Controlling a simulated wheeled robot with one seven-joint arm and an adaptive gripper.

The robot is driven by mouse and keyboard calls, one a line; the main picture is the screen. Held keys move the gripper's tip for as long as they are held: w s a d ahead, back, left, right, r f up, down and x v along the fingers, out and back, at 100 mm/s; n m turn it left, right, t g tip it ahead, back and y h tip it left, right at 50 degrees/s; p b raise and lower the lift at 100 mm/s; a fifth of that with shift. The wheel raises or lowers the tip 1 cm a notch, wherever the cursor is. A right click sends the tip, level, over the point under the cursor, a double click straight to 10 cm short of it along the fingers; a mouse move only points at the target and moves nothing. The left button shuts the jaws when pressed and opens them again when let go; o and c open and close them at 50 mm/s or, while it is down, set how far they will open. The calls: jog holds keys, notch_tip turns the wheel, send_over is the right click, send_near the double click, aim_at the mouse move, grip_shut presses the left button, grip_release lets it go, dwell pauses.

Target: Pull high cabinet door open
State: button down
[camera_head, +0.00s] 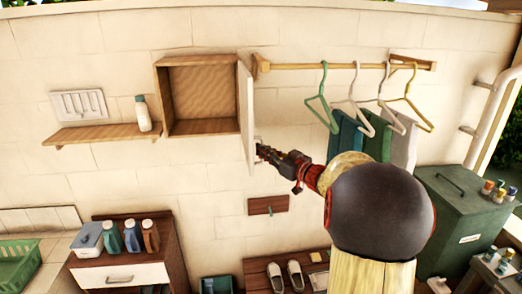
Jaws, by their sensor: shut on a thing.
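The high cabinet (198,62) is an open-fronted wooden box on the wall, and its empty inside shows. Its pale door (246,112) is hinged on the right and stands swung out, seen nearly edge-on. My gripper (262,150) is at the lower right of the door, on its outer face, shut on the small door handle (257,142). The fingertips and handle are small, so the exact hold is hard to make out.
A wooden rail (330,66) with several hangers and cloths is right of the door. A shelf (100,134) with a bottle (143,114) is on the left. A small hook board (268,205) is below my gripper. A green bin (466,205) stands at right.

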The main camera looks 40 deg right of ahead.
jog(key=shift+w+r, duration=0.1)
jog(key=shift+r, duration=0.5)
jog(key=c, duration=2.4)
grip_release()
jog(key=shift+o, duration=1.4)
jog(key=shift+w+d+f, duration=0.2)
jog(key=shift+w+f, duration=0.2)
jog(key=shift+o, duration=1)
jog(key=shift+s+a, duration=0.15)
jog(key=shift+s, duration=0.1)
jog(key=shift+f, duration=0.1)
jog(key=shift+w, duration=0.1)
jog(key=s, duration=1.2)
